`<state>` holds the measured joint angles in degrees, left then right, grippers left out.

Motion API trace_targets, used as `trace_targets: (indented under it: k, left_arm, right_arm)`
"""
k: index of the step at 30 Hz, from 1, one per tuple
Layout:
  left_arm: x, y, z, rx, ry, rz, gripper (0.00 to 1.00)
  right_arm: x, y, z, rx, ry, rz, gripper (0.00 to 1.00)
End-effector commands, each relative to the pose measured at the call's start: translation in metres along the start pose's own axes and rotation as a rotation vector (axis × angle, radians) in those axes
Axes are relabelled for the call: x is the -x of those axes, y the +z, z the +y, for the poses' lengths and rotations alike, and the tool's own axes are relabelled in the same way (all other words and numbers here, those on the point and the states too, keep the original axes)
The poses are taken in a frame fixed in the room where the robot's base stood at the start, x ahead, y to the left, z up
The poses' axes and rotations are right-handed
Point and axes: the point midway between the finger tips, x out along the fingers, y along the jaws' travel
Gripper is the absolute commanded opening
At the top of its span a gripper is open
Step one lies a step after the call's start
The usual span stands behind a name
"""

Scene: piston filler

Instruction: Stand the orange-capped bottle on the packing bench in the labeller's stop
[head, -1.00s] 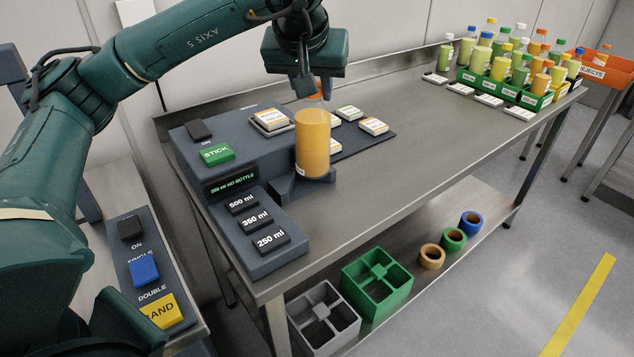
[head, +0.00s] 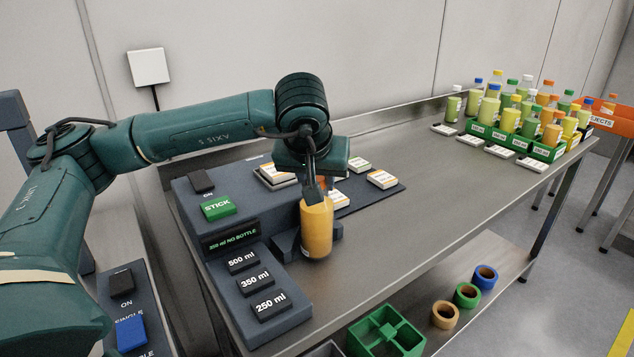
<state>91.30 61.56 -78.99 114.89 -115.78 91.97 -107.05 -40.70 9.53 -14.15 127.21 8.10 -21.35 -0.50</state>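My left gripper (head: 315,192) points down and is shut on the neck end of a bottle with orange contents (head: 317,230). The fingers hide most of its cap. The bottle is upright at the front of the labeller (head: 190,225), by the dark notched stop (head: 287,246), which shows on both sides of it. I cannot tell whether its base touches the bench or its side touches the stop. The labeller's display (head: 231,237) reads NO BOTTLE. My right gripper is not in view.
Green crates of bottles (head: 510,140) stand at the bench's far end, beside an orange rejects bin (head: 611,121). The middle of the steel bench (head: 430,200) is clear.

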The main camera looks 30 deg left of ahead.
Motion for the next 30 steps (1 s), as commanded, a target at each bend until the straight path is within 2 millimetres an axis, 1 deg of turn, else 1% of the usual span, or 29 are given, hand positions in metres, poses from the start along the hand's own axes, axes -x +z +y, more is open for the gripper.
trace_targets:
  k: [2, 8, 12, 13, 15, 20, 26, 30]
  left_arm:
    - [-0.0044, 0.0025, 0.0001, 0.0, 0.002, 0.004, 0.0]
    - [-0.0043, 0.0022, 0.0004, 0.001, 0.003, 0.005, 0.0]
    - [-0.0083, 0.0048, 0.0005, 0.001, 0.003, 0.005, 0.0]
    - [-0.0076, 0.0047, 0.0003, 0.0, 0.002, 0.002, 0.32]
    - [-0.0074, 0.0045, 0.0003, 0.0, 0.001, 0.002, 0.38]
    - [-0.0073, 0.0046, 0.0003, 0.0, 0.001, 0.001, 0.51]
    - [-0.0072, 0.0045, 0.0003, 0.0, 0.001, 0.001, 0.52]
    - [-0.0021, 0.0019, 0.0005, 0.0, 0.002, 0.002, 0.52]
  right_arm:
    - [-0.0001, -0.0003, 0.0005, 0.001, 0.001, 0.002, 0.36]
    - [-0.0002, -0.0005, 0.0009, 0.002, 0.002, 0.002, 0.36]
    - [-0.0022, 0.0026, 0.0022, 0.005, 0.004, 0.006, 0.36]
    - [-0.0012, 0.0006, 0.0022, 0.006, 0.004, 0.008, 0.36]
    - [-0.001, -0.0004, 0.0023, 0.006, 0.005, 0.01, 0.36]
    - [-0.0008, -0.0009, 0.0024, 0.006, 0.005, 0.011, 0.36]
    - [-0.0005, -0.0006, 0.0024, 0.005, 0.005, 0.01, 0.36]
    - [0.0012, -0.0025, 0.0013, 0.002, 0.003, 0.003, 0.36]
